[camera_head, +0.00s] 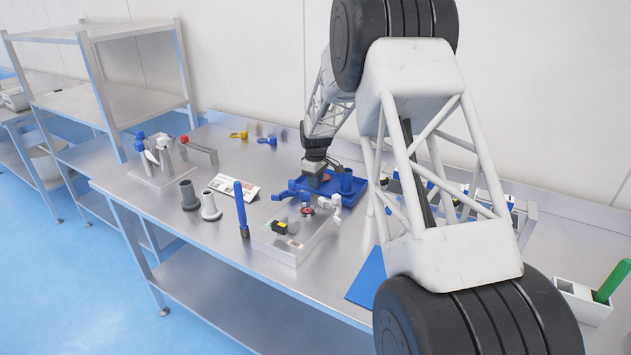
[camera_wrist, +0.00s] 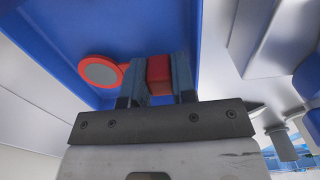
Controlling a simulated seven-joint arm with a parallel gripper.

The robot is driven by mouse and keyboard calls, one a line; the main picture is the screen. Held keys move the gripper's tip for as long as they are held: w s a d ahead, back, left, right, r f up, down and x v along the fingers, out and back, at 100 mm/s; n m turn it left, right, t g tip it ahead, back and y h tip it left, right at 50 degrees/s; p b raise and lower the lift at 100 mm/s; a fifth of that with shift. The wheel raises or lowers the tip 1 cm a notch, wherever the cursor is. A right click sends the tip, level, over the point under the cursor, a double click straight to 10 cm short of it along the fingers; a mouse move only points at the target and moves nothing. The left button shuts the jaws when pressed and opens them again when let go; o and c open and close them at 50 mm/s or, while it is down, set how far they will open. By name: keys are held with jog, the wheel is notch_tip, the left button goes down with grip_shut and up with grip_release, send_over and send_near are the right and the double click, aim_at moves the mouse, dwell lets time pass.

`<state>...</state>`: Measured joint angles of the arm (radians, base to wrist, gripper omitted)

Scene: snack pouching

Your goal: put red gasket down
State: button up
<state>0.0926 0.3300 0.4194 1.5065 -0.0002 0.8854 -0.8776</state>
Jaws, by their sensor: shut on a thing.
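The gripper is over a blue tray (camera_wrist: 120,28), and whether the held piece touches the tray floor cannot be told. In the head view my gripper (camera_head: 315,170) is at the blue tray (camera_head: 352,189) on the metal table, and the held piece is hard to make out.
A pale box (camera_head: 283,250) with small parts stands in front of the tray. An upright blue tool (camera_head: 241,207) and two grey and white fittings (camera_head: 210,207) stand to the left. A printed card (camera_head: 243,188) lies nearby. Bare table shows at the left front.

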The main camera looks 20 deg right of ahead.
jog(key=shift+f, duration=0.45)
jog(key=o, duration=1)
